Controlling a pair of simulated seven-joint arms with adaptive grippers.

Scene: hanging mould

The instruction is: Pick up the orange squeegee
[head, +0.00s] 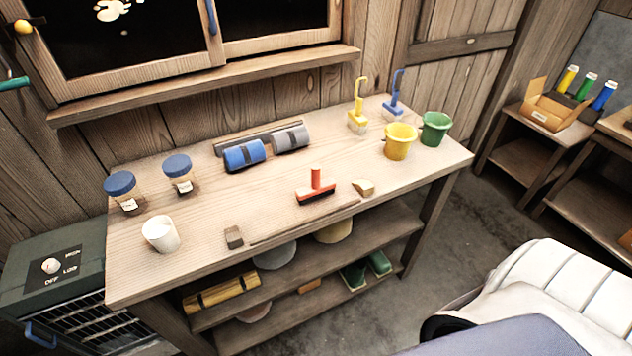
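The orange squeegee (316,189) is on the wooden workbench (240,205), near the middle of its front half. It has an upright orange-red handle, an orange-red crosspiece and a dark strip along its lower edge. Nothing is holding it. Neither of my grippers shows in the head view.
Beside the squeegee lie a small tan wedge (363,187) and a brown block (234,237). Blue and grey rolls (245,155) lie behind it. A white cup (161,234) and two blue-lidded jars (178,174) stand left; yellow (399,142) and green (435,129) buckets stand right.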

